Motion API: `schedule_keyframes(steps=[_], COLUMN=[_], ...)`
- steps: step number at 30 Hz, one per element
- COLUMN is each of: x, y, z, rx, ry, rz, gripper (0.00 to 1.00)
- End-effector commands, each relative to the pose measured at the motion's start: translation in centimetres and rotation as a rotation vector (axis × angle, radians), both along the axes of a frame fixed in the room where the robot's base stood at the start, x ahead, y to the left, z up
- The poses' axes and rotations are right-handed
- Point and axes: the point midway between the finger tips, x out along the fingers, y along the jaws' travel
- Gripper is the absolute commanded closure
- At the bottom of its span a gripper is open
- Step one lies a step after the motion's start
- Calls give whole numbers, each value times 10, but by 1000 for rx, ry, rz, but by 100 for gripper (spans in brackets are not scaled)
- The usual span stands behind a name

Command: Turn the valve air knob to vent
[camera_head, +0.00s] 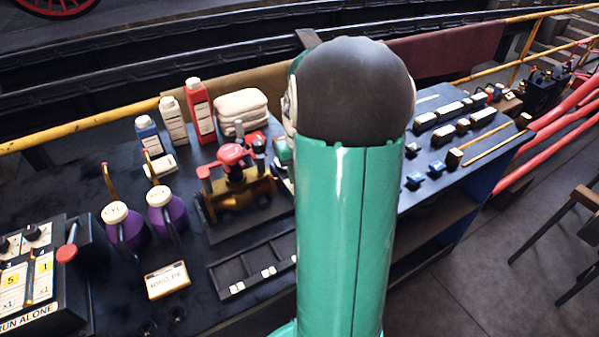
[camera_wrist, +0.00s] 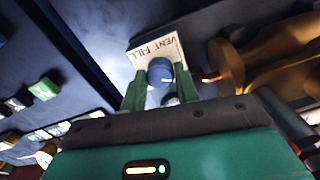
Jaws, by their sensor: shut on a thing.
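The valve air knob (camera_wrist: 160,70) is a round blue knob with a short pale mark, seen in the wrist view. A white label (camera_wrist: 148,48) marked VENT and FILL lies behind it, with VENT toward the right and FILL toward the left. My gripper (camera_wrist: 160,88) has its green fingers on either side of the knob and is shut on it. In the head view my teal arm hides the gripper and the knob. I cannot tell exactly which word the mark points to.
A brass valve body (camera_head: 240,190) with red handles stands on the dark bench; brass parts (camera_wrist: 265,60) are close right of the knob in the wrist view. Purple oil cans (camera_head: 165,213), bottles (camera_head: 200,112) and a compartment tray (camera_head: 252,268) are left of my arm.

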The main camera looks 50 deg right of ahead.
Motion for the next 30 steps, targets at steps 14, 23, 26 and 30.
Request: schedule_keyframes(steps=[14,23,26,30], x=[1,1,0,1], y=[-1,0,0,0], z=[2,1,1,5], rx=[-4,-2,-2,-2], ry=[-4,-2,-1,-1], rz=[27,26,25,25], gripper=[92,48,48,48])
